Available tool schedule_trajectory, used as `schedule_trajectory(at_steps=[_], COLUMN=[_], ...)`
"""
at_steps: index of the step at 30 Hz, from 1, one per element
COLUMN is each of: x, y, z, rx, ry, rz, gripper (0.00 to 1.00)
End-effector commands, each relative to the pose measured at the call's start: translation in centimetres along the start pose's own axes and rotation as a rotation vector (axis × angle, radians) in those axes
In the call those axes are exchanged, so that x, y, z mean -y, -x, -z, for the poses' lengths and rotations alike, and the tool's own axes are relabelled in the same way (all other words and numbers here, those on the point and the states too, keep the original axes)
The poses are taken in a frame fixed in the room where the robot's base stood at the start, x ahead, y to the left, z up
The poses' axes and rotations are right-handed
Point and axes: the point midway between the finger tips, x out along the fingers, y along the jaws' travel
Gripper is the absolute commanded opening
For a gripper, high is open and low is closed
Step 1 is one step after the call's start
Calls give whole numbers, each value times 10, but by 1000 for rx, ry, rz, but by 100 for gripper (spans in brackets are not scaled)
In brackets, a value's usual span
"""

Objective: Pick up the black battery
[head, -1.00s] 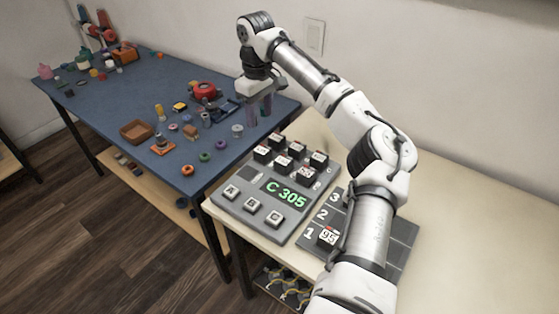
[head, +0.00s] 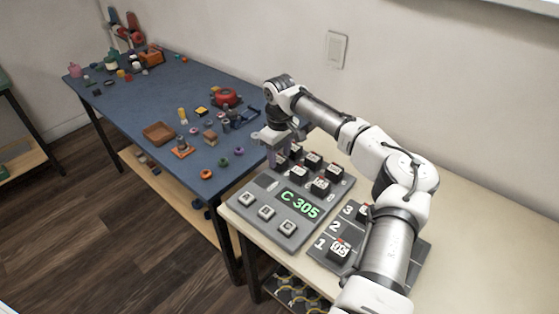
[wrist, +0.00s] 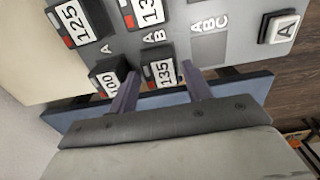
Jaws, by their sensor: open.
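Several black battery blocks with white number labels and red marks stand on the grey panel (head: 262,186); which one the task means cannot be told. In the wrist view they include one marked 135 (wrist: 160,74), one marked 100 (wrist: 108,80) and one marked 125 (wrist: 78,22). My gripper (head: 286,157) is open over the panel's far left edge, and partly hides blocks there. In the wrist view its fingers (wrist: 160,74) appear either side of the 135 block. Whether they touch it cannot be told.
The panel has a green "C 305" display (head: 299,204) and several lettered keys in front. A numbered board (head: 325,240) holds a block (head: 340,249) in slot 1; my arm covers part of it. A blue table (head: 135,110) with many small parts stands left.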

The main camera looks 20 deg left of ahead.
Motion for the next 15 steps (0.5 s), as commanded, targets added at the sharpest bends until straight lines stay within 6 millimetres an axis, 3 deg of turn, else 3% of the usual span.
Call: schedule_trajectory(at_steps=[6,13,15], x=[0,0,0], y=[-22,-25,-25], z=[0,1,1], rx=[0,-1,-1], ry=[-1,-1,-1], rz=[-1,0,0], gripper=[49,49,41])
